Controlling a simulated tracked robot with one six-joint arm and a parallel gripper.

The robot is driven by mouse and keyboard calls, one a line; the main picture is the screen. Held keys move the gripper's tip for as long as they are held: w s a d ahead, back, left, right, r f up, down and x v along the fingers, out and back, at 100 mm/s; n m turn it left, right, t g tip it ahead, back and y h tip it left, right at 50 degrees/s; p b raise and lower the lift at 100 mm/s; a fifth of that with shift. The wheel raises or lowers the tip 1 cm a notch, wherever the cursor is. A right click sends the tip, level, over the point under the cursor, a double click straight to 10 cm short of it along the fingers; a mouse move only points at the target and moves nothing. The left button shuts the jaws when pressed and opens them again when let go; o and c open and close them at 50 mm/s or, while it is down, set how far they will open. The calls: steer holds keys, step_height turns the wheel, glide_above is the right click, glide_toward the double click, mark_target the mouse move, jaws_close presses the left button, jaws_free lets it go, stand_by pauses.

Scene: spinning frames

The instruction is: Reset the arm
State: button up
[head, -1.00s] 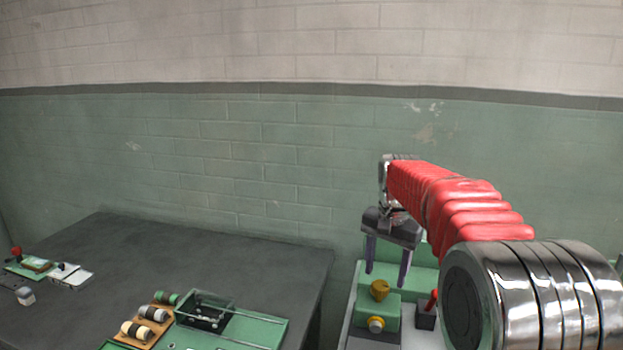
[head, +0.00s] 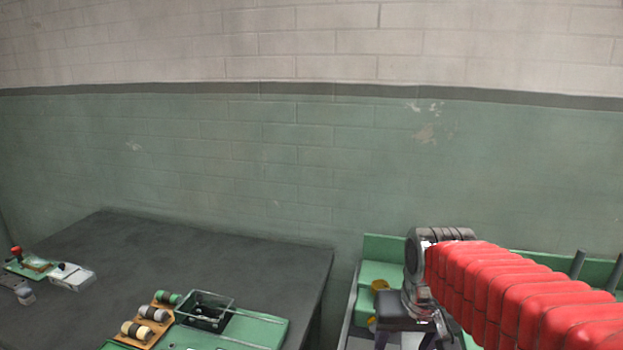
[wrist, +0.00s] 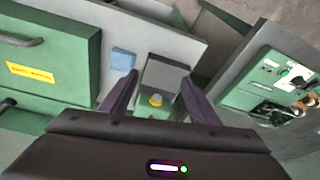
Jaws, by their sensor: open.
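My arm with its red ribbed sleeve reaches in from the right in the head view. My gripper (head: 408,338) hangs from its end, pointing down over the green machine (head: 385,248); its fingertips are cut off by the bottom edge there. In the wrist view my gripper (wrist: 158,92) shows two dark fingers spread apart with nothing between them touching. Beyond them is a green block with a yellow knob (wrist: 156,100), which is apart from the fingers.
A dark grey table (head: 230,255) fills the left. On it are an orange-brown rack of spools (head: 152,314), a green tray with a clear box (head: 205,310) and small devices (head: 70,276) at far left. The wrist view shows a green cabinet (wrist: 50,65) with a handle. A brick wall stands behind.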

steer(key=s+t, duration=0.2)
steer(key=s, duration=1)
steer(key=shift+a+r+n, duration=0.2)
steer(key=shift+a+n, duration=0.1)
steer(key=shift+n, duration=0.1)
steer(key=shift+c, duration=0.2)
stand_by(1.0)
